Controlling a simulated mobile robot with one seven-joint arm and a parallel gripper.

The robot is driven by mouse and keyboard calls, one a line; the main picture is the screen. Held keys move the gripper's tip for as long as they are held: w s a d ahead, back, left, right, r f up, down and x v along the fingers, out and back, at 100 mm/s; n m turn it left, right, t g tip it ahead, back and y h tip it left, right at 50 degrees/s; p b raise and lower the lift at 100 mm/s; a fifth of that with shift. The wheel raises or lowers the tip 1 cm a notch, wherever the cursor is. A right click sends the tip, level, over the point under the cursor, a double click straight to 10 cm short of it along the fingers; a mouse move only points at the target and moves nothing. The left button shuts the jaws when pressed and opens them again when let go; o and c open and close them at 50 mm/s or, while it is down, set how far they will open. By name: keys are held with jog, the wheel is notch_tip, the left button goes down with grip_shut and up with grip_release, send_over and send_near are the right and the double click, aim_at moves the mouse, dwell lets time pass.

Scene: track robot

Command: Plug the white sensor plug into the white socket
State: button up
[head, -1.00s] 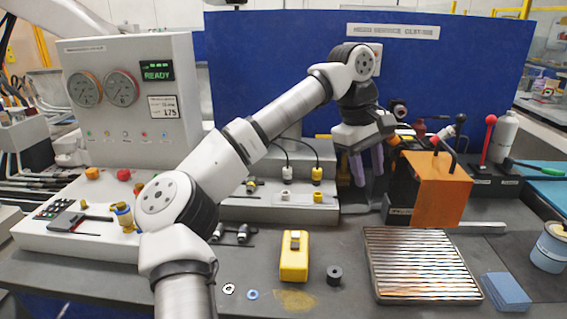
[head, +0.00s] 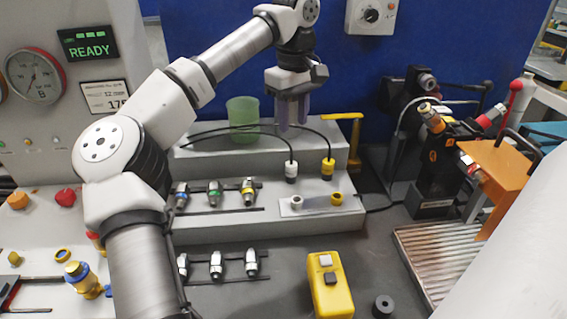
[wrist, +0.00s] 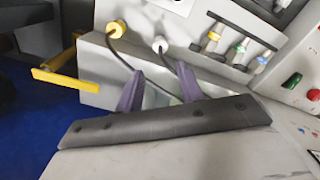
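The white plug (head: 291,172) stands upright on the grey step with a black cable looping from its top. The yellow plug (head: 328,168) stands just right of it. The white socket (head: 296,201) is on a light plate on the lower ledge in front, left of the yellow socket (head: 337,199). My gripper (head: 292,125) points down with purple fingers apart and empty, appearing above or behind the white plug. In the wrist view, my gripper (wrist: 159,67) has a gap between its fingers, with the white plug (wrist: 160,45) beyond the tips and the yellow plug (wrist: 117,29) to its left.
A green cup (head: 243,118) stands behind the cables. A yellow bracket (head: 354,135) rises right of the plugs. Several capped fittings (head: 214,193) sit left of the sockets. A yellow block (head: 330,285) stands on the bench in front. An orange box (head: 505,180) is at right.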

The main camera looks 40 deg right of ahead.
send_over(292, 164)
notch_tip(292, 164, down, 7)
jog(key=shift+s+p, duration=0.15)
jog(key=shift+p, duration=0.15)
jog(key=shift+w+f+p, duration=0.15)
jog(key=shift+f+p, duration=0.3)
jog(key=shift+f, duration=0.95)
jog(key=shift+w+f+p, duration=0.15)
jog(key=shift+f+p, duration=0.25)
jog(key=shift+f, duration=1)
jog(key=c, duration=0.7)
